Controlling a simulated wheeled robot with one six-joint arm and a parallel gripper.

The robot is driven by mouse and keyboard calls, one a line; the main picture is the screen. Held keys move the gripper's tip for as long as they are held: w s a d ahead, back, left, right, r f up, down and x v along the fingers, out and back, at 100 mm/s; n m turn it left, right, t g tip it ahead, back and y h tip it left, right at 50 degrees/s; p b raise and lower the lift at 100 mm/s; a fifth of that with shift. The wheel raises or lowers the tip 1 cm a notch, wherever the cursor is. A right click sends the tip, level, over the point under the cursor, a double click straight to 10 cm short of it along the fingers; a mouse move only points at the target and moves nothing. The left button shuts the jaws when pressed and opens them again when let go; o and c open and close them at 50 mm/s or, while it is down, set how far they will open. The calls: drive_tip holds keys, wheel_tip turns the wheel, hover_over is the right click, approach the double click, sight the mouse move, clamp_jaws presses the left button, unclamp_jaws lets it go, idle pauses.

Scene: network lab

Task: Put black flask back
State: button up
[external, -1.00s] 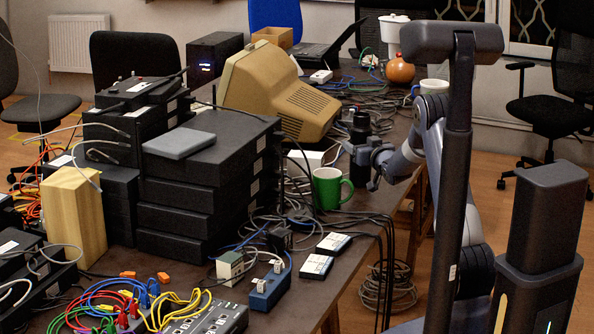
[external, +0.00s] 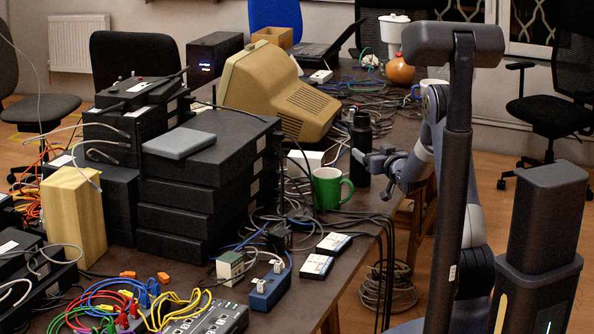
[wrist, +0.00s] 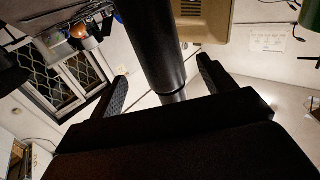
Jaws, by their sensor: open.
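The black flask (external: 361,140) stands upright on the table near its right edge, just behind the green mug (external: 328,188). My gripper (external: 372,170) is to the right of the flask, with its fingers apart and pointing toward it. In the wrist view the dark flask (wrist: 152,40) runs down from the top edge between the two spread fingers of my gripper (wrist: 163,70). Gaps show between the flask and both fingers, so the jaws are not closed on it. How far the fingertips reach past the flask is hard to tell.
The green mug is close in front of the flask. Tangled cables (external: 355,88) cover the table behind it. A beige monitor (external: 285,92) and stacked black boxes (external: 205,190) stand to the left. An orange vase (external: 400,70) is farther back.

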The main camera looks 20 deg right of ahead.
drive_tip(key=s, duration=0.4)
drive_tip(key=shift+s, duration=0.25)
